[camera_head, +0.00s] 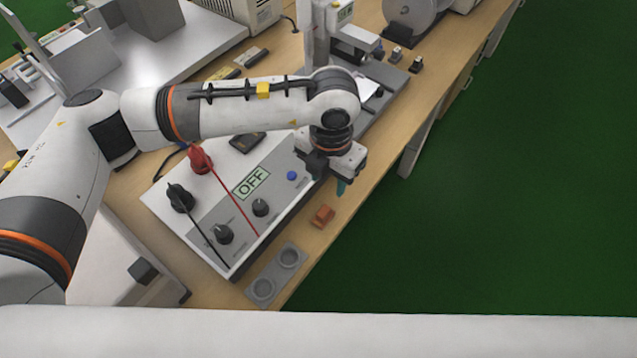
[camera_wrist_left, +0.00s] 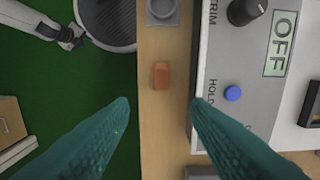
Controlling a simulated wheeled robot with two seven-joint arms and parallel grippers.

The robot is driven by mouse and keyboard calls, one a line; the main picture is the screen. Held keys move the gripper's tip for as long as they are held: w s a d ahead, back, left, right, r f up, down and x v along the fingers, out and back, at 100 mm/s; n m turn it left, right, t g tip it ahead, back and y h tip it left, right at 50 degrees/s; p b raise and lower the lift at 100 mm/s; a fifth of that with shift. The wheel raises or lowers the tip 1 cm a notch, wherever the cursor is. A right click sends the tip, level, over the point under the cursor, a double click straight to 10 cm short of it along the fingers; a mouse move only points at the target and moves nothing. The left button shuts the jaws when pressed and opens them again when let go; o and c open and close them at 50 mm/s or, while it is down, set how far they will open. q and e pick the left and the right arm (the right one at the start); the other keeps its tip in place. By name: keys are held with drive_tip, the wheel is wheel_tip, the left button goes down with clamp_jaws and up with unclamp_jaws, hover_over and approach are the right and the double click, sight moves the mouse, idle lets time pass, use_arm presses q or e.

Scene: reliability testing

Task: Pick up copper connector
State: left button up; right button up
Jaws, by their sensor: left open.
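The copper connector (camera_head: 322,215) is a small orange-brown block. It lies on the wooden bench between the OFF instrument box and the bench's right edge. In the left wrist view the connector (camera_wrist_left: 161,75) lies beyond the fingertips, roughly midway between them. My left gripper (camera_head: 340,186) is above the bench, just behind the connector in the head view. Its two teal fingers (camera_wrist_left: 160,103) are spread apart with nothing between them. The connector is fully visible and apart from the fingers.
The instrument box (camera_head: 207,253) with knobs, a blue button and red and black leads stands left of the connector. A grey two-socket holder (camera_head: 277,274) lies in front of it. The bench edge drops to green floor on the right. Small connectors (camera_head: 397,54) stand farther back.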

use_arm(q)
drive_tip(key=p, duration=0.1)
hover_over(325, 210)
drive_tip(key=f, duration=0.5)
drive_tip(key=shift+s+d+f, duration=0.25)
drive_tip(key=shift+f, duration=0.05)
drive_tip(key=shift+w+f, duration=0.1)
drive_tip(key=shift+f, duration=0.25)
drive_tip(key=shift+w+a+f+p, duration=0.1)
drive_tip(key=shift+w+f+p, duration=0.05)
drive_tip(key=shift+f+p, duration=0.2)
drive_tip(key=f, duration=0.1)
drive_tip(key=f+p, duration=0.1)
drive_tip(key=f, duration=0.1)
drive_tip(key=shift+a+f, duration=0.2)
drive_tip(key=shift+f, duration=0.55)
use_arm(e)
drive_tip(key=s+r, duration=0.2)
drive_tip(key=shift+d+r, duration=0.2)
drive_tip(key=shift+r, duration=0.2)
use_arm(q)
clamp_jaws()
use_arm(e)
drive_tip(key=shift+s, duration=0.1)
